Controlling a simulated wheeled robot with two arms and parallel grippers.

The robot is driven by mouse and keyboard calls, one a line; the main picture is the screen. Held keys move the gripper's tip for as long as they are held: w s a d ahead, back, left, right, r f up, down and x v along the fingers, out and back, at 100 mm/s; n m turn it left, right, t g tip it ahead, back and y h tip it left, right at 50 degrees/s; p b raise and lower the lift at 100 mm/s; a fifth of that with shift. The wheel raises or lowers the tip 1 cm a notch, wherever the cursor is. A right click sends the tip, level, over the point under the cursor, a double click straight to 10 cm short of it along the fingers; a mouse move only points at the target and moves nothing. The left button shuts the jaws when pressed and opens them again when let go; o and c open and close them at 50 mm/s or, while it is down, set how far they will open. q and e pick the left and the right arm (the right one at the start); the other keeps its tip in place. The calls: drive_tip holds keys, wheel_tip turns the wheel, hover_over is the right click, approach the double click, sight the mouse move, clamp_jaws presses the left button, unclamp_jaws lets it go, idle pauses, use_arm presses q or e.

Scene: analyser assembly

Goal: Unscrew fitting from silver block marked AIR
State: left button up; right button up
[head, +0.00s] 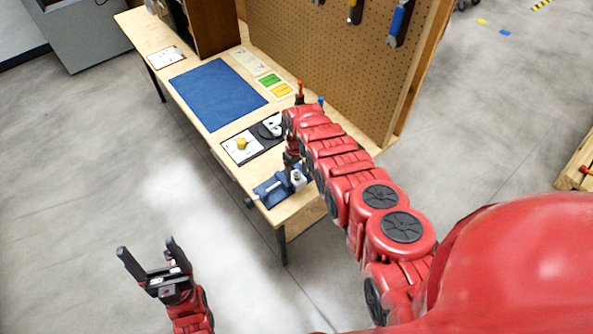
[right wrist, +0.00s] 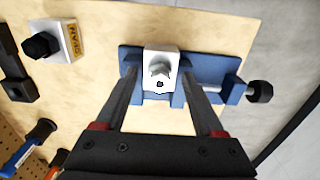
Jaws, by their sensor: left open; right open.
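A silver block (right wrist: 157,54) with a grey metal fitting (right wrist: 160,70) on it sits in a blue vise (right wrist: 215,70). In the head view the block (head: 298,179) and the vise (head: 270,192) are at the table's near corner. I see no AIR marking on this block. My right gripper (right wrist: 160,78) is open above the vise, one finger on either side of the fitting, with no clear contact. In the head view it is mostly hidden by my right arm. My left gripper (head: 148,258) is open and empty over the floor, away from the table.
Another silver block (right wrist: 56,42) with a black cap and a yellow label, hard to read, lies left of the vise. The vise's black handle knob (right wrist: 260,91) sticks out past the table edge. A blue mat (head: 217,95) covers the table's middle. A pegboard (head: 330,60) rises behind.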

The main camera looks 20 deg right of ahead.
drive_tip(key=shift+c, duration=0.3)
clamp_jaws()
drive_tip(key=shift+n, duration=2)
drive_tip(key=n+b, duration=0.1)
drive_tip(key=n, duration=0.2)
drive_tip(key=shift+f+b, duration=0.1)
drive_tip(key=shift+b, duration=0.3)
drive_tip(key=shift+n, duration=0.5)
